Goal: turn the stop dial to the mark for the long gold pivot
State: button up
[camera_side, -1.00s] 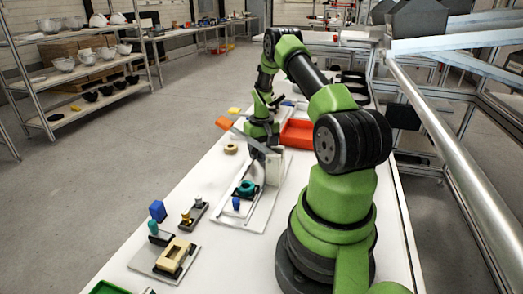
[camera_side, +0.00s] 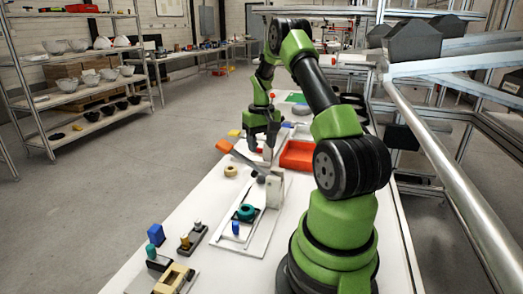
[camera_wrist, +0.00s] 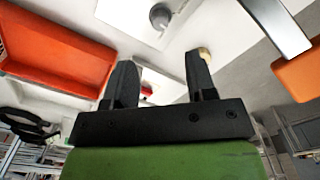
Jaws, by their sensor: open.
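A press-like fixture stands on a white base plate (camera_side: 262,238), with a pale upright block (camera_side: 275,190) and a grey lever ending in an orange handle (camera_side: 224,146). A dark round knob (camera_side: 262,179) shows by the block; I cannot tell whether it is the stop dial, and no marks are readable. A teal ring (camera_side: 246,212) sits on a dark holder on the plate. A gold pin (camera_side: 185,242) and a silver pin (camera_side: 197,225) stand in a dark stand. My gripper (camera_side: 262,148) is open and empty beyond the block; its two fingers (camera_wrist: 161,75) are apart in the wrist view.
A red-orange tray (camera_side: 297,155) lies right of my gripper and fills the upper left of the wrist view (camera_wrist: 60,50). A tan ring (camera_side: 231,170), a blue block (camera_side: 156,234) and a cream part (camera_side: 172,279) are on the white table. The table's left edge is near the lever handle.

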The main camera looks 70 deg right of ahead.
aim_at(261, 177)
notch_tip(261, 177, down, 10)
jog(key=shift+r, duration=0.2)
dwell(0.5)
jog(key=shift+c, duration=0.2)
